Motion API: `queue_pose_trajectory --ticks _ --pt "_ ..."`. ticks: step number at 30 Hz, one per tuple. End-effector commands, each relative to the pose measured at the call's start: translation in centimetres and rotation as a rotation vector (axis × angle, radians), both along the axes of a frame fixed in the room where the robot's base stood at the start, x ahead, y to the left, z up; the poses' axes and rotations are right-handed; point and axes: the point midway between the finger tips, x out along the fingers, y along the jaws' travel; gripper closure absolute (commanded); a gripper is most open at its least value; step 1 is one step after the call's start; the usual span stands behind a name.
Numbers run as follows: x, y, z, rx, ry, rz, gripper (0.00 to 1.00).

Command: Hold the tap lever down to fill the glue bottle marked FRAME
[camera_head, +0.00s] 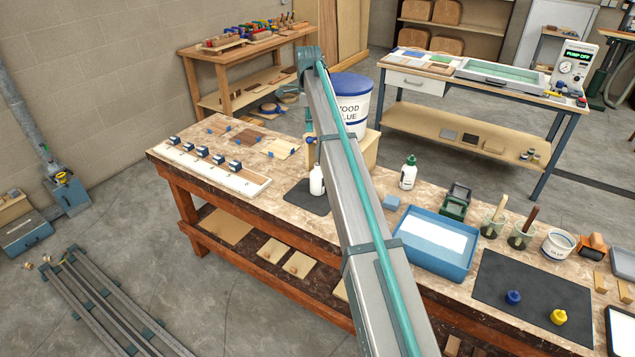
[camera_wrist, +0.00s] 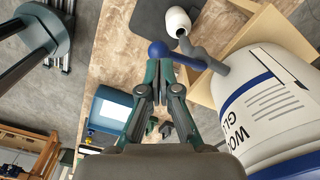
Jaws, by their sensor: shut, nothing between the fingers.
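The white tub marked WOOD GLUE (camera_head: 351,104) stands on a wooden stand (camera_head: 371,151); its side also shows in the wrist view (camera_wrist: 262,98). In the wrist view a grey tap (camera_wrist: 196,61) sticks out from it, with a blue ball-ended lever (camera_wrist: 158,50). A white bottle (camera_wrist: 178,20) is at the tap's outlet. It also shows in the head view (camera_head: 317,183), standing on a dark mat; no FRAME marking is readable. My gripper (camera_wrist: 158,70) is shut and empty, its fingertips at the lever's ball. I cannot tell whether they touch.
A blue tray (camera_head: 432,262), glue pots and a black mat (camera_head: 522,306) lie farther right. Clamped strips (camera_head: 212,170) lie at the left. My arm hides part of the bench.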

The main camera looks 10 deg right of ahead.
Motion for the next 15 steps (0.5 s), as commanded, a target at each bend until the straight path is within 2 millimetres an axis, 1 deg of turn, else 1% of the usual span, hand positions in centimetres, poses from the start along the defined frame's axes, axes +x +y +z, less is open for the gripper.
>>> queue_pose_trajectory --ticks 8,15 --pt "-0.01 0.0 -0.22 0.0 0.0 0.0 1.0" --pt "-0.01 0.0 -0.93 0.0 0.0 0.0 1.0"
